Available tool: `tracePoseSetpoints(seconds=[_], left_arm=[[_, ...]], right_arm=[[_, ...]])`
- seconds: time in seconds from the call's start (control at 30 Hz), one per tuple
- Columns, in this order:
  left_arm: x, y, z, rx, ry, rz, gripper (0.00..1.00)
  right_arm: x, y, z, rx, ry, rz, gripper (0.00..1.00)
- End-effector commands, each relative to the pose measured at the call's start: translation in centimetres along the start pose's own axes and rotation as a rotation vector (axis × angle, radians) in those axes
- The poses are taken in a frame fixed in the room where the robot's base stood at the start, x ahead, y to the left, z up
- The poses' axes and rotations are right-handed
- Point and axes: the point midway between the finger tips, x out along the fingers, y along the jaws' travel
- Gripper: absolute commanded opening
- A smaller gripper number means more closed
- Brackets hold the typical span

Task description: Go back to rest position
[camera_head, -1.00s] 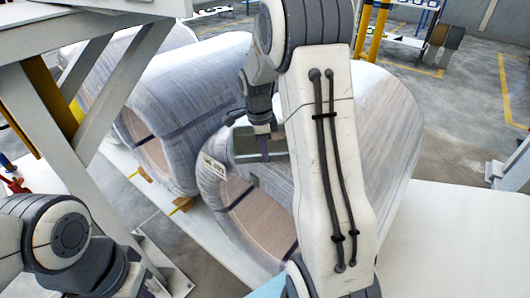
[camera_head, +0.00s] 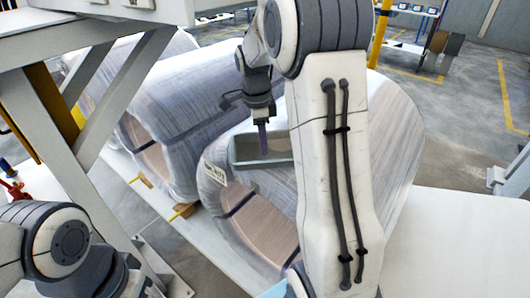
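The near wrapped coil (camera_head: 392,135) lies on its side, with a label (camera_head: 214,170) at its end rim and a dark strap across its opening. A grey-green shallow box-like piece (camera_head: 245,152) shows at the top of this coil. My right forearm hides the middle of the coil. My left arm (camera_head: 65,248) is folded at the lower left; its gripper is out of view.
A second wrapped coil (camera_head: 180,95) lies behind to the left. A white frame with diagonal braces (camera_head: 120,95) stands at the left. A white surface (camera_head: 465,235) is bare at the right. Open grey floor with yellow lines (camera_head: 505,90) lies beyond.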

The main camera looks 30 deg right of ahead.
Motion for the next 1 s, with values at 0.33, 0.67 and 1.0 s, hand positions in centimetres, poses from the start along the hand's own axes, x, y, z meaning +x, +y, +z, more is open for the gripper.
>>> tracePoseSetpoints(seconds=[0.33,0.67,1.0], left_arm=[[0.0,0.0,0.0,0.0,0.0,0.0,0.0],[0.0,0.0,0.0,0.0,0.0,0.0,0.0],[0.0,0.0,0.0,0.0,0.0,0.0,0.0]], right_arm=[[-1.0,0.1,0.0,-0.001,0.0,0.002,0.33],[-1.0,0.1,0.1,-0.007,0.0,0.001,0.33],[1.1,4.5,3.9,-0.625,-0.034,-0.082,0.33]])
